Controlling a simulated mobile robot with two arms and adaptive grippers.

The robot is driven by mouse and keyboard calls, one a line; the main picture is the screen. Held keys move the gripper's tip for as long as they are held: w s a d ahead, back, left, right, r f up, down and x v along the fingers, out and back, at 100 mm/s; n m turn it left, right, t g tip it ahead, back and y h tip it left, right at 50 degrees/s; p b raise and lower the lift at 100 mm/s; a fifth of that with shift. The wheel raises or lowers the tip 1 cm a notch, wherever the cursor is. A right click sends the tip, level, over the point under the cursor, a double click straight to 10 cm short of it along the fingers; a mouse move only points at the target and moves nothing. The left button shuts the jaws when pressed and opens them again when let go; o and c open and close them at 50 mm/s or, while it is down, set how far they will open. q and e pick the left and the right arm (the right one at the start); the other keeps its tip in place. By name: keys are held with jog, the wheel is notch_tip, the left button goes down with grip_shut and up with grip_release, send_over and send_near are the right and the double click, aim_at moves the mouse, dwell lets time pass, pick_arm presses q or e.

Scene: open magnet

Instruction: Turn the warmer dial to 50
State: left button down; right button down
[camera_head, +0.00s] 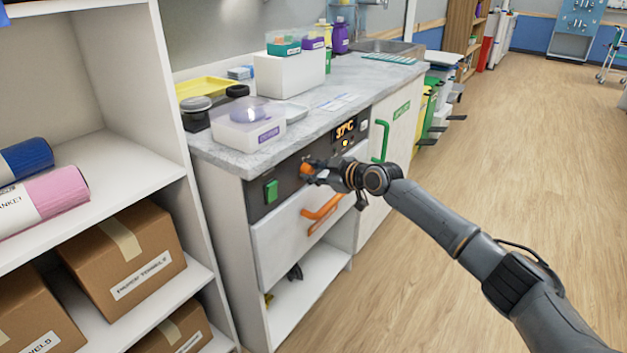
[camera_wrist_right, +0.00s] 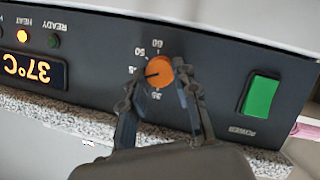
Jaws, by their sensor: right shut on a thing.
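The orange warmer dial (camera_head: 306,169) is on the dark control panel at the front of the counter. The right wrist view shows the dial (camera_wrist_right: 159,72) upside down, with a dark pointer line toward the picture's left, beside a partly hidden mark next to 50. The display (camera_head: 346,129) reads 37°C. My left gripper is in neither view.
A green power switch (camera_wrist_right: 260,97) is beside the dial. An orange drawer handle (camera_head: 322,208) sticks out below the panel. A white shelf (camera_head: 130,170) stands at left; floor at right is clear.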

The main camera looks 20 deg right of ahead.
jog(key=m+y+b, duration=0.1)
jog(key=m+g+y+b, duration=0.1)
jog(key=m, duration=0.1)
jog(key=shift+w+d+m+g, duration=0.15)
jog(key=shift+m+g, duration=0.15)
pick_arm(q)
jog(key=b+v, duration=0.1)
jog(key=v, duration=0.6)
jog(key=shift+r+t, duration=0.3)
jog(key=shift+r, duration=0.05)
pick_arm(e)
jog(key=m+y, duration=0.1)
jog(key=m, duration=0.1)
jog(key=m+g+y, duration=0.1)
jog(key=shift+d+f+m+g, duration=0.1)
jog(key=shift+d+m+g, duration=0.05)
jog(key=shift+m+g, duration=0.2)
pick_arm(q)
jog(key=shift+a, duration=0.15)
pick_arm(e)
jog(key=shift+w, duration=0.1)
jog(key=c, duration=1)
grip_release()
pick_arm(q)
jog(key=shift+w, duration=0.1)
pick_arm(e)
jog(key=shift+d, duration=0.1)
jog(key=v, duration=1.2)
jog(key=shift+d+f, duration=0.1)
jog(key=shift+f, duration=0.05)
